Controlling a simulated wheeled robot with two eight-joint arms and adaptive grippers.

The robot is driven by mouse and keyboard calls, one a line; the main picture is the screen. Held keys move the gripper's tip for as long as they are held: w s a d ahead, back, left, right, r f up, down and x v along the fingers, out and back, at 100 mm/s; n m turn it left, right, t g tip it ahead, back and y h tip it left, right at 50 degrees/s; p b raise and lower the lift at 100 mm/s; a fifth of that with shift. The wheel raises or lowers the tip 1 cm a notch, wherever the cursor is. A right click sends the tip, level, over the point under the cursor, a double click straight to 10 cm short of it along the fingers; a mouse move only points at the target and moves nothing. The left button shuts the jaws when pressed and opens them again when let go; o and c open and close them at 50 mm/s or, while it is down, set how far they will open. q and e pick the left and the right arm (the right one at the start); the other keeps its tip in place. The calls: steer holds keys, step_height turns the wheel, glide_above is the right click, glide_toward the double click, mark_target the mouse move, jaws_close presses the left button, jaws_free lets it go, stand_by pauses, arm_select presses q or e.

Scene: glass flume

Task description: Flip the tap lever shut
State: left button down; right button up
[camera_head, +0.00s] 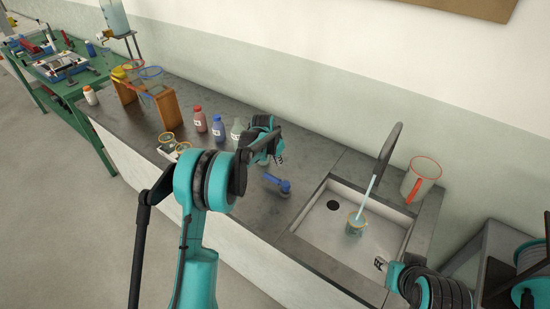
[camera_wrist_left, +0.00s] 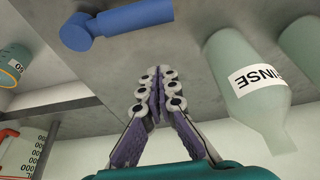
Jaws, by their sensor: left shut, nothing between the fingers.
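The blue tap lever (camera_head: 277,184) lies low over the counter, left of the sink; its knob end is at the right. It also shows at the top of the left wrist view (camera_wrist_left: 118,19). My left gripper (camera_head: 277,158) is shut and empty, a little behind and above the lever and apart from it. Its closed fingertips (camera_wrist_left: 160,72) point toward the counter. The dark tap spout (camera_head: 389,153) arches over the sink (camera_head: 312,226). A pale blue stream (camera_head: 368,194) runs from it into a small cup (camera_head: 355,226). My right gripper (camera_head: 381,264) is at the sink's front right; its fingers are unclear.
A red, a blue and a pale bottle stand behind my left arm; the pale bottle labelled RINSE (camera_wrist_left: 250,85) is close to my left gripper. A clear jug with an orange handle (camera_head: 421,179) stands right of the spout.

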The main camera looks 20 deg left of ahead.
mark_target(277, 181)
arm_select(q)
steer(key=shift+x, duration=0.9)
steer(key=s, duration=0.2)
steer(key=s+a, duration=0.1)
steer(key=s, duration=0.1)
steer(key=shift+a+f+b, duration=0.1)
steer(key=shift+a+b, duration=0.05)
steer(key=shift+b, duration=0.25)
steer(key=shift+f, duration=0.1)
